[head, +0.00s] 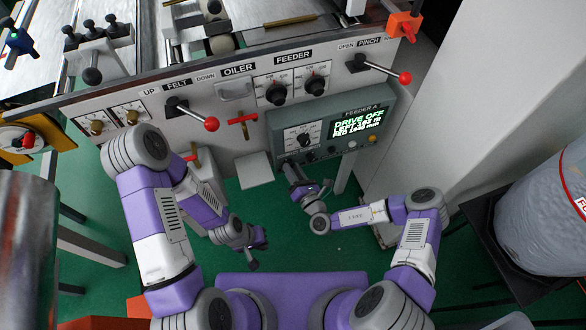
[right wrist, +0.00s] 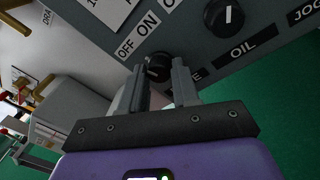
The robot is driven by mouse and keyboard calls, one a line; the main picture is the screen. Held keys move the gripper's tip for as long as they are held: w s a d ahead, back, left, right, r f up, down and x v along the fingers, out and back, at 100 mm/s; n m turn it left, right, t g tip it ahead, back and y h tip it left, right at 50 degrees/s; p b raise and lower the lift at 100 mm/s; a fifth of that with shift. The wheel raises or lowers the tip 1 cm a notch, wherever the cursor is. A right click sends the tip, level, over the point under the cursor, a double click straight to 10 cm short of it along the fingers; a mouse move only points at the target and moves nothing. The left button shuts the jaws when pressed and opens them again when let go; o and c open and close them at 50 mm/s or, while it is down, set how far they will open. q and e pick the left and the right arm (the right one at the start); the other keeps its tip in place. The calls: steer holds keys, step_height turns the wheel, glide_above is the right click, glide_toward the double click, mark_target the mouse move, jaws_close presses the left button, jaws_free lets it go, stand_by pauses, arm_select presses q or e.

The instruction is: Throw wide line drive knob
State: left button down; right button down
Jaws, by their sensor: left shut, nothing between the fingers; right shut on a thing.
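The grey FEEDER A control panel (head: 288,118) carries a lit screen (head: 356,122) that reads DRIVE OFF on its top line. My right gripper (head: 288,165) is at the panel's lower left corner. In the right wrist view, my right gripper (right wrist: 161,85) is shut on a small black knob (right wrist: 158,66) with a light pointer mark. OFF and ON labels sit beside this knob; the label by the fingers is partly hidden. My left gripper (head: 254,266) is shut and empty, low over the green floor and away from the panel.
Another black knob (right wrist: 224,17), labelled OIL, is close beside my right gripper. A red-balled lever (head: 211,124) and a red T-handle (head: 242,120) stick out left of the panel. A wrapped roll (head: 545,215) stands at right.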

steer(key=shift+s+a+f+m+t+h+p, duration=0.1)
steer(key=shift+m+t+p, duration=0.25)
steer(key=shift+m, duration=1.5)
steer(key=shift+w+f+m+t+h+p, duration=0.15)
steer(key=shift+m+p, duration=0.3)
steer(key=shift+m, duration=1.35)
steer(key=shift+s+a+r+m+t+h+p, duration=0.15)
steer(key=shift+m+t+p, duration=0.2)
steer(key=shift+m, duration=1.5)
steer(key=shift+d+f, duration=0.1)
steer(key=c, duration=0.8)
jaws_free()
steer(key=p+v, duration=0.1)
steer(key=v, duration=0.6)
steer(key=shift+s+d+p, duration=0.1)
steer(key=shift+s+p, duration=0.15)
steer(key=shift+p, duration=0.05)
